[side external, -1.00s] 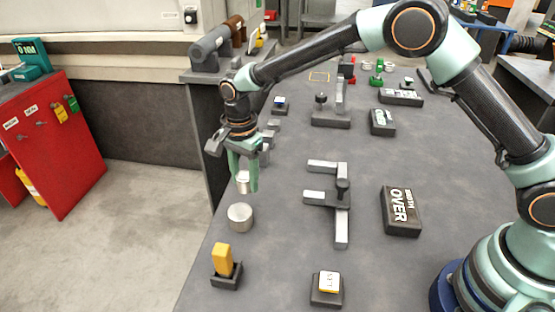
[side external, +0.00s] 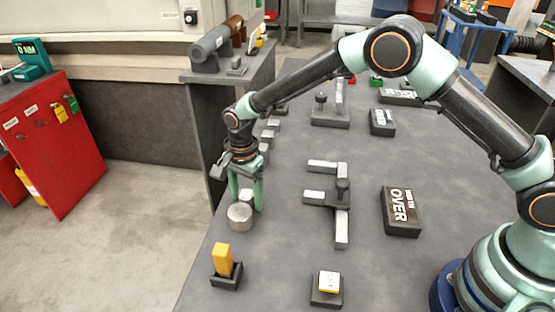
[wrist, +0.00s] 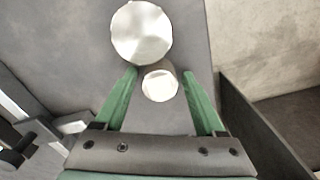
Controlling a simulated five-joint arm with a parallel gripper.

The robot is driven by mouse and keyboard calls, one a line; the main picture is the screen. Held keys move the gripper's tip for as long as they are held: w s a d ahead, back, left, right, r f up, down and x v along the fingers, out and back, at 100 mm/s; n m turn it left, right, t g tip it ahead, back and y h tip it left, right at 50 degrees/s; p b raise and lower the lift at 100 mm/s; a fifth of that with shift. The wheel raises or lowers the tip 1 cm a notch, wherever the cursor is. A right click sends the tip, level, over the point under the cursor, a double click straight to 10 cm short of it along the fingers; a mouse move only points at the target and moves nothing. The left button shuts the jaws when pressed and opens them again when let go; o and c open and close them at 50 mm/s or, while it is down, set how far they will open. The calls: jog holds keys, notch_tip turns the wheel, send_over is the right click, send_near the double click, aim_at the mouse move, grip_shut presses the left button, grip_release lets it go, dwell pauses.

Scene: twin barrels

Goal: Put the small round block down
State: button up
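The small round block (side external: 246,194) is a short pale metal cylinder, upright and low at the table, just behind a wider metal cylinder (side external: 240,216). In the wrist view the small block (wrist: 160,84) lies between the fingertips, close against the edge of the wider cylinder (wrist: 141,32); I cannot tell whether they touch. My gripper (side external: 247,196) points down around the small block. In the wrist view the green fingers of my gripper (wrist: 162,75) are spread, with a gap on each side of the block. The block's underside is hidden.
A yellow block in a dark holder (side external: 224,265) stands nearer the camera. A grey cross-shaped fixture (side external: 335,198) and a dark labelled box (side external: 401,211) stand to the right. The table's left edge is close to my gripper. Table between gripper and fixture is clear.

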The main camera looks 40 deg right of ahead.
aim_at(247, 193)
jog(key=shift+r, duration=0.1)
jog(key=s+d+r+n+t, duration=0.1)
jog(key=d+r, duration=0.2)
jog(key=r, duration=0.7)
jog(key=s+d+r+n, duration=0.1)
jog(key=d+r+n, duration=0.15)
jog(key=r, duration=0.65)
jog(key=s+d+r+n+t, duration=0.2)
jog(key=s+d+n, duration=0.3)
jog(key=s+d, duration=0.2)
jog(key=s+d+r+n+t, duration=0.2)
jog(key=s+d+n, duration=0.3)
jog(key=s+d, duration=0.3)
jog(key=shift+s+r+t, duration=0.3)
jog(key=shift+s+r, duration=0.35)
jog(key=shift+s, duration=0.3)
